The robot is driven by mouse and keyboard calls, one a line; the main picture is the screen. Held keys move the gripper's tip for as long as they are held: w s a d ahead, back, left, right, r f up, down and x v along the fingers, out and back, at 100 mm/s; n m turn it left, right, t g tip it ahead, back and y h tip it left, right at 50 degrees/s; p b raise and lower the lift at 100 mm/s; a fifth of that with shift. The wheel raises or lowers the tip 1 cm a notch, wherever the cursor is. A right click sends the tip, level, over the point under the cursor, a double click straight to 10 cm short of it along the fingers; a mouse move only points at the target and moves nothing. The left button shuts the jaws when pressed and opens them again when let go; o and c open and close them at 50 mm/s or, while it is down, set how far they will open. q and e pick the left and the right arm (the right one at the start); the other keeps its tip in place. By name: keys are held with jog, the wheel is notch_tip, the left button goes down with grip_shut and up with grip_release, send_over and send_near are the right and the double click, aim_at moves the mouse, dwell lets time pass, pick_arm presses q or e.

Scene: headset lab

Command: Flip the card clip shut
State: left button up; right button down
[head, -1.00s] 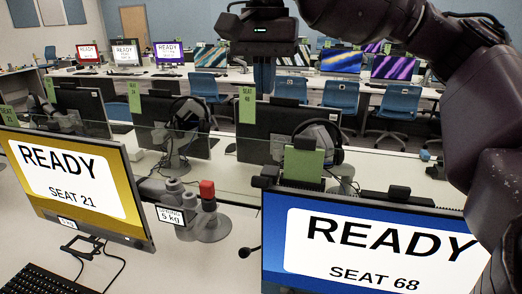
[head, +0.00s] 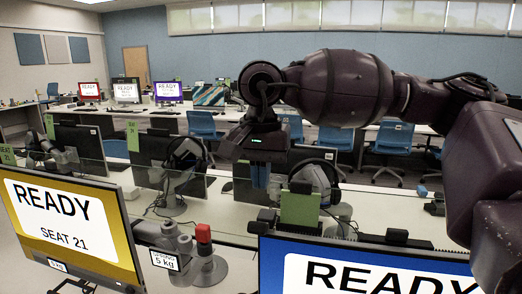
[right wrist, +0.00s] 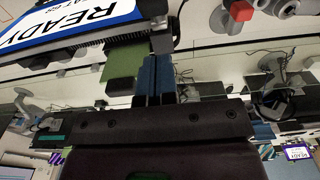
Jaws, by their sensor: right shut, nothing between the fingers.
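A green card (head: 300,209) stands upright behind the blue-framed monitor, with a dark clip-like piece (head: 300,187) at its top edge. I cannot tell whether this clip is open or shut. My right gripper (head: 260,183), with blue fingers, is shut and empty, just left of the card in the head view. In the right wrist view the shut fingers (right wrist: 154,98) point up past the green card (right wrist: 118,64), close beside it; I cannot tell whether they touch. My left gripper is not in view.
The blue monitor (head: 365,270) stands in front right and the yellow monitor (head: 75,225) at left. A grey device with a red block (head: 203,233) sits between them. Headsets (head: 318,180) on stands and a clear divider are behind. More desks and blue chairs fill the back.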

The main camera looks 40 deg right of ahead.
aim_at(260, 227)
jog(key=f, duration=0.2)
jog(key=s+a+f, duration=0.1)
jog(key=shift+f, duration=0.1)
jog(key=shift+s+a+f+p, duration=0.25)
jog(key=shift+a+f+p, duration=0.1)
jog(key=shift+f, duration=0.2)
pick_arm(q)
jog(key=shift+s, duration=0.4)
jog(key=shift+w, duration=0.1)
pick_arm(e)
jog(key=shift+d, duration=0.1)
